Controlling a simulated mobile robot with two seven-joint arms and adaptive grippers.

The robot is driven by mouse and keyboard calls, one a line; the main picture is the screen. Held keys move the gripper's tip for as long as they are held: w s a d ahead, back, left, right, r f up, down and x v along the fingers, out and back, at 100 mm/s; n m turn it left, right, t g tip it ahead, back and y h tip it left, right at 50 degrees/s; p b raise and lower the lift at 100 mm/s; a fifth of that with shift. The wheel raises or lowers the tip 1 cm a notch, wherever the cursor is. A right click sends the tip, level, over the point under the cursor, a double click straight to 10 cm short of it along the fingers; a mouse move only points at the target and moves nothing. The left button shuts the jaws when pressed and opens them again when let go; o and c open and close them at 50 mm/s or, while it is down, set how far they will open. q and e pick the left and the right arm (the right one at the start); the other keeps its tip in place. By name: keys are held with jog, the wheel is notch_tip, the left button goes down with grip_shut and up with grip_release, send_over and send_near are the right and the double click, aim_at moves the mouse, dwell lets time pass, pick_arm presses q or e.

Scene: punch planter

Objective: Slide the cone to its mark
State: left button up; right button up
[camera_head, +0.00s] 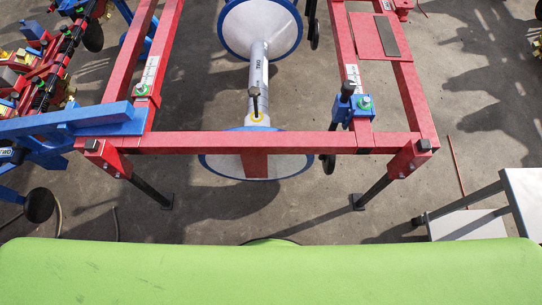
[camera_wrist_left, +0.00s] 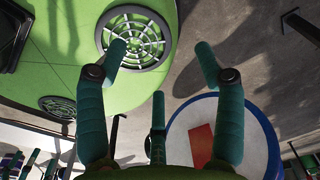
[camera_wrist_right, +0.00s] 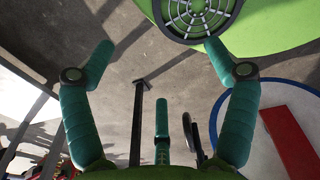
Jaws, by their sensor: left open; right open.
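A white cone with a blue rim (camera_head: 215,163) sits at the near end of a grey tube (camera_head: 259,70), partly hidden by the red front bar. A red patch (camera_head: 254,165) shows on it. A second blue-rimmed white cone (camera_head: 240,25) is at the tube's far end. A yellow ring (camera_head: 257,119) and a black-topped pin (camera_head: 254,95) are near the front cone. I cannot tell which spot is the mark. My left gripper (camera_wrist_left: 160,52) and right gripper (camera_wrist_right: 160,50) are open and empty in their wrist views. A blue-rimmed white disc shows beyond each, apart from the fingers.
A red frame (camera_head: 240,143) surrounds the cones, with scale plates (camera_head: 151,70) and a blue clamp (camera_head: 356,106) on its rails. A blue beam (camera_head: 70,119) juts in at left. A white cart (camera_head: 520,195) stands at right.

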pick_arm(q)
jog(key=shift+w+d, duration=0.15)
jog(key=shift+w, duration=0.15)
